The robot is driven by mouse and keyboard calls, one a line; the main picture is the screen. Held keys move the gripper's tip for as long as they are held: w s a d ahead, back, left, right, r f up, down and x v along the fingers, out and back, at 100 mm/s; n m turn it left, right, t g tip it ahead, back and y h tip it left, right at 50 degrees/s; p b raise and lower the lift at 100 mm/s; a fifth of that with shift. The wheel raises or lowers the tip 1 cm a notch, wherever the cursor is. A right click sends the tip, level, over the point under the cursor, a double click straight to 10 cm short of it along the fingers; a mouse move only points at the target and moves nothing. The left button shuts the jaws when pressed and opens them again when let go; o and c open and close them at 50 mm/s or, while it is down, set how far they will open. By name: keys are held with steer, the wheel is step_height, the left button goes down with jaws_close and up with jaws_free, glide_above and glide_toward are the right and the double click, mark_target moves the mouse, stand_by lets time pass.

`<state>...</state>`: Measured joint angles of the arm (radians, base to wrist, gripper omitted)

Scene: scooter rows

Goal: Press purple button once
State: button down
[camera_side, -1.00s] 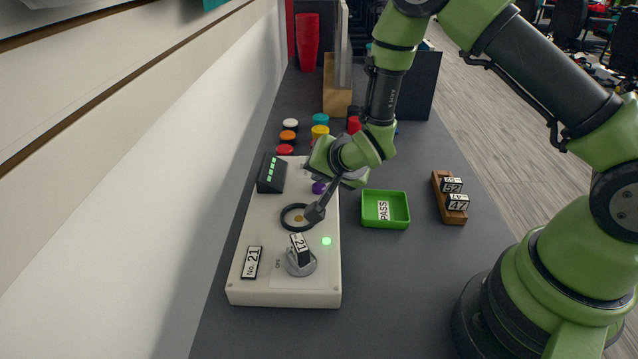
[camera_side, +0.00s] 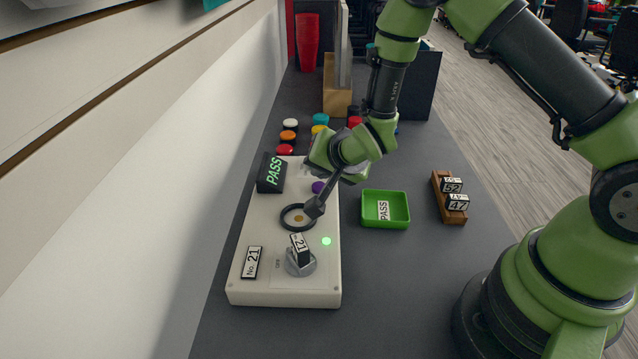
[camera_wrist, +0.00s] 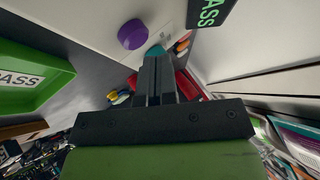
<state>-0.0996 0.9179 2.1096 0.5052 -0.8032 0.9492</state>
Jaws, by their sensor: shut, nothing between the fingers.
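The white control panel (camera_side: 262,223) lies on the dark grey table. Its purple button (camera_side: 318,187) is near its right edge, just behind my gripper in the side view. In the wrist view the purple button (camera_wrist: 131,34) is whole and uncovered, up and left of the fingertips. My gripper (camera_side: 314,209) is shut and empty. Its tips are over the panel beside the black ring (camera_side: 286,222), apart from the purple button in the picture; their exact height is hard to tell. The black display (camera_side: 272,173) on the panel reads PASS in green.
A tagged key or knob (camera_side: 300,260) and a lit green lamp (camera_side: 326,241) are at the panel's front. A green PASS tray (camera_side: 372,219) stands right of the panel. A wooden rack (camera_side: 440,190) holds tags. Several coloured caps stand behind, and a wall rises at left.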

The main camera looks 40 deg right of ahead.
steer(key=shift+r, duration=0.15)
steer(key=shift+r, duration=2.5)
steer(key=shift+s+r, duration=0.1)
steer(key=shift+r, duration=0.25)
step_height(320, 180, up, 7)
steer(key=n+y, duration=0.1)
glide_above(322, 185)
steer(key=s, duration=0.3)
steer(key=s+a+r+n+y, duration=0.1)
steer(key=s+r+n, duration=0.1)
steer(key=s+r, duration=0.3)
steer(key=s+r+n+g, duration=0.1)
steer(key=s+r+n, duration=0.1)
steer(key=s, duration=0.6)
steer(key=s+r+n+y, duration=0.1)
steer(key=s+r, duration=0.2)
steer(key=s, duration=0.4)
steer(key=shift+s+a+r+n+g, duration=0.4)
